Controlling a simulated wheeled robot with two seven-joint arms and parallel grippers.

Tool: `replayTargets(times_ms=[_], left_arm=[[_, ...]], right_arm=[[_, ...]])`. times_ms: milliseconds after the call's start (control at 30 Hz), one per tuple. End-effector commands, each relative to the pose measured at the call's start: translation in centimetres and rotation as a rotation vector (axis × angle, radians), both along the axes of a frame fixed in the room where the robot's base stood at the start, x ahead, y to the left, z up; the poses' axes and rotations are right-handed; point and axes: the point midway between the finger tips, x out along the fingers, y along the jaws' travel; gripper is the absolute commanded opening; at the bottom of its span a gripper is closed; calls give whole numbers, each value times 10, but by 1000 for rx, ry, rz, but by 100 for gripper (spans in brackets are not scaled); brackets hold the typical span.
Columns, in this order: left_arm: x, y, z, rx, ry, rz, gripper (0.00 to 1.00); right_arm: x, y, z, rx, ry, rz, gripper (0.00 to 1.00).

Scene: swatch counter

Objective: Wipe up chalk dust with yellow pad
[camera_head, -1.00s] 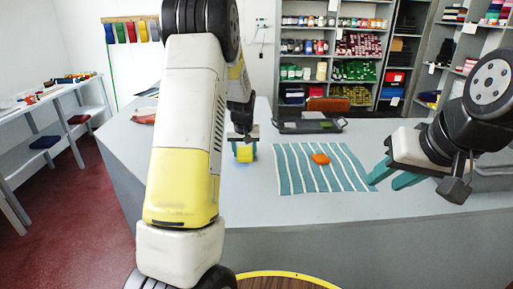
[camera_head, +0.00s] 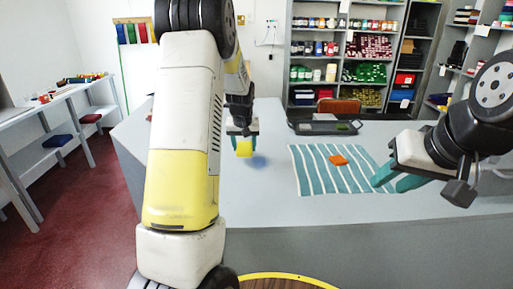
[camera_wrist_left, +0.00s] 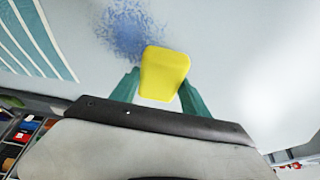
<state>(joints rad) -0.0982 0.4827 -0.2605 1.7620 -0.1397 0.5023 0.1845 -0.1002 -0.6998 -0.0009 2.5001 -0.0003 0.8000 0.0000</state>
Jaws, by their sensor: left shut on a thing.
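The yellow pad (camera_head: 244,149) is held between the teal fingers of my left gripper (camera_head: 242,143), which is shut on it; the pad and gripper (camera_wrist_left: 160,92) also show in the left wrist view. Blue chalk dust (camera_wrist_left: 133,30) lies on the counter just past the pad in the left wrist view; it shows as a faint blue patch (camera_head: 260,161) beside the pad in the head view. Whether the pad touches the counter is hard to tell. My right gripper (camera_head: 396,180) has its teal fingers apart, empty, at the right over the counter.
A teal and white striped cloth (camera_head: 314,178) lies on the counter (camera_head: 270,210), with an orange object (camera_head: 338,160) on it. A dark tray (camera_head: 322,126) sits behind. Shelves of supplies stand beyond. The counter between dust and cloth is clear.

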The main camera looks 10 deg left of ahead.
Motion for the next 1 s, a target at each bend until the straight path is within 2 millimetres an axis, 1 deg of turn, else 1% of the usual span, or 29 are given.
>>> replayTargets(times_ms=[33, 200, 533, 667, 1000], left_arm=[[0, 2, 6, 1, -2, 2, 21], [-3, 4, 21, 1, -2, 2, 21], [-7, 8, 49, 0, -1, 2, 21], [-8, 9, 53, 0, -1, 2, 21], [-8, 9, 53, 0, -1, 2, 21]], right_arm=[[0, 0, 0, -1, 0, 1, 36], [0, 0, 0, -1, 0, 1, 36], [0, 0, 0, -1, 0, 1, 36], [0, 0, 0, -1, 0, 1, 36], [0, 0, 0, -1, 0, 1, 36]])
